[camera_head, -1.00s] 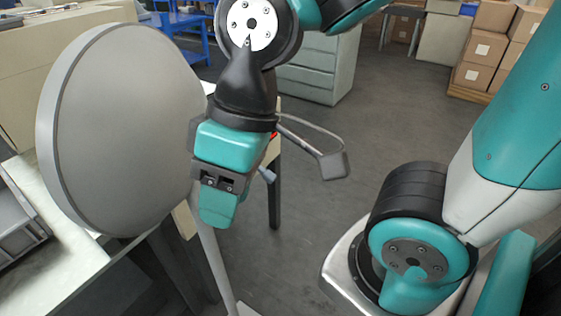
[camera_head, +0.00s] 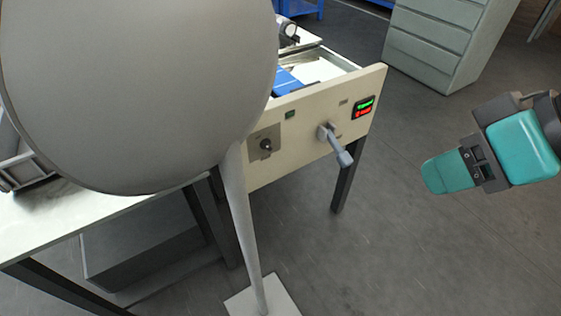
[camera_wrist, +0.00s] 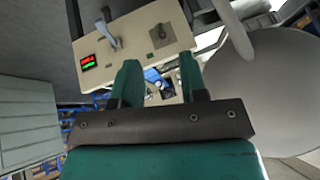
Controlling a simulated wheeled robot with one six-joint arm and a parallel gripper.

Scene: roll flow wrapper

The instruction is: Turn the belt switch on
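The cream machine panel (camera_head: 300,138) carries a small dark switch (camera_head: 265,146) on a square metal plate and a grey lever handle (camera_head: 338,145) to its right. I see no readable label telling which is the belt switch. In the wrist view the panel is upside down, with the dark switch (camera_wrist: 158,34) and grey lever (camera_wrist: 107,36) beyond my fingers. My gripper (camera_head: 447,172) is right of the panel, apart from it and touching nothing. In the wrist view its two teal fingers (camera_wrist: 159,64) stand apart with nothing held between them.
A lit green and red display (camera_head: 363,107) and a small green button (camera_head: 290,114) are on the panel. A large grey disc (camera_head: 140,80) on a stand (camera_head: 262,300) blocks the left side. Drawers (camera_head: 440,40) stand behind. Floor between panel and gripper is clear.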

